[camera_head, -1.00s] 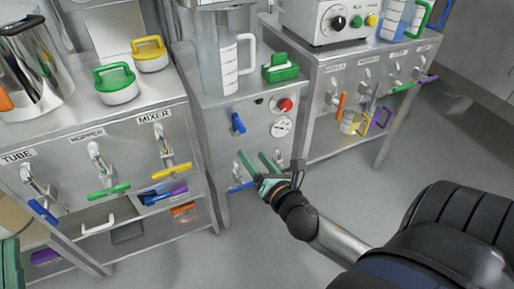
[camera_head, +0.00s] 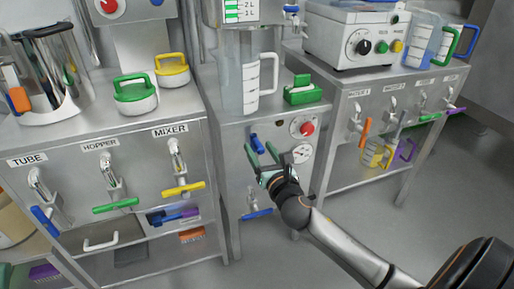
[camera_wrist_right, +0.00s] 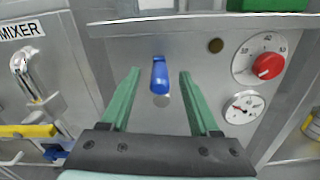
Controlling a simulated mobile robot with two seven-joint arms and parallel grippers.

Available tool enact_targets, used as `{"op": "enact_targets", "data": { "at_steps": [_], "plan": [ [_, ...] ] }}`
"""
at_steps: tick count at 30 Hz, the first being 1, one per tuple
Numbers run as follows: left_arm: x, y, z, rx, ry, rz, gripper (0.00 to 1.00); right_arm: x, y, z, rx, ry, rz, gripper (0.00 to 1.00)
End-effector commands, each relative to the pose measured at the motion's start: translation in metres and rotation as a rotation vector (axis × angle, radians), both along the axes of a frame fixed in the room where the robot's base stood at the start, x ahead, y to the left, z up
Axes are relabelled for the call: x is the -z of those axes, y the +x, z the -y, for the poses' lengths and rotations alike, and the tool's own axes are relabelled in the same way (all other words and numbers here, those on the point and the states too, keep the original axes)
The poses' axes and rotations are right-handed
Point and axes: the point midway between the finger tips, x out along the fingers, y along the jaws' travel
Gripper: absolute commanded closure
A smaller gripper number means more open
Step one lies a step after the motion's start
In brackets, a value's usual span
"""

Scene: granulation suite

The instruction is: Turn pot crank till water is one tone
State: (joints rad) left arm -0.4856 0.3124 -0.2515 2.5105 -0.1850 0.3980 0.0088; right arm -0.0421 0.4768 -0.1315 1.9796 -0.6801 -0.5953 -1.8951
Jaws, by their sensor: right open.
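My right gripper (camera_head: 260,148) is open and empty in front of the middle steel cabinet. In the right wrist view my right gripper (camera_wrist_right: 160,78) has its two green fingers apart, one on each side of a short blue lever (camera_wrist_right: 160,76) on the cabinet front. I cannot tell whether they touch it. In the head view the blue lever (camera_head: 256,142) shows just beyond the fingertips. A clear vessel with a white scale handle (camera_head: 264,85) stands on this cabinet. A shiny steel pot (camera_head: 50,75) stands at the upper left. No water tone can be read. My left gripper is out of view.
A red knob (camera_wrist_right: 267,66) and a gauge (camera_wrist_right: 244,107) sit right of the lever. A tap with a blue handle (camera_head: 257,214) is below. The left cabinet carries taps marked TUBE, HOPPER and MIXER (camera_head: 170,131). A green-handled block (camera_head: 303,90) stands on top.

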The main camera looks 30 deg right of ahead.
Motion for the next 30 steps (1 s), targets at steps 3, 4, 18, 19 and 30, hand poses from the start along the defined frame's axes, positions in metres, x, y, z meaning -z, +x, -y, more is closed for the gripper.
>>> {"op": "enact_targets", "data": {
  "at_steps": [3, 4, 18, 19, 30],
  "plan": [
    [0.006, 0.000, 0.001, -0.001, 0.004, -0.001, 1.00, 0.001, 0.015, 0.003, -0.001, 0.000, 0.002, 0.38],
    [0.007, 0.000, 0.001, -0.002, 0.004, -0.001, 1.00, 0.001, 0.017, 0.004, -0.001, 0.001, 0.001, 0.38],
    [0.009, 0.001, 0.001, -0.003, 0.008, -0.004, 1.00, 0.000, 0.027, 0.006, -0.001, 0.001, -0.001, 0.38],
    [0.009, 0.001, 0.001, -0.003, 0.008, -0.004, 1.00, 0.000, 0.027, 0.006, -0.001, 0.001, -0.001, 0.41],
    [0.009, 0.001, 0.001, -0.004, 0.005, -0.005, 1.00, 0.000, 0.027, 0.006, -0.001, 0.001, -0.001, 0.83]
  ]
}}
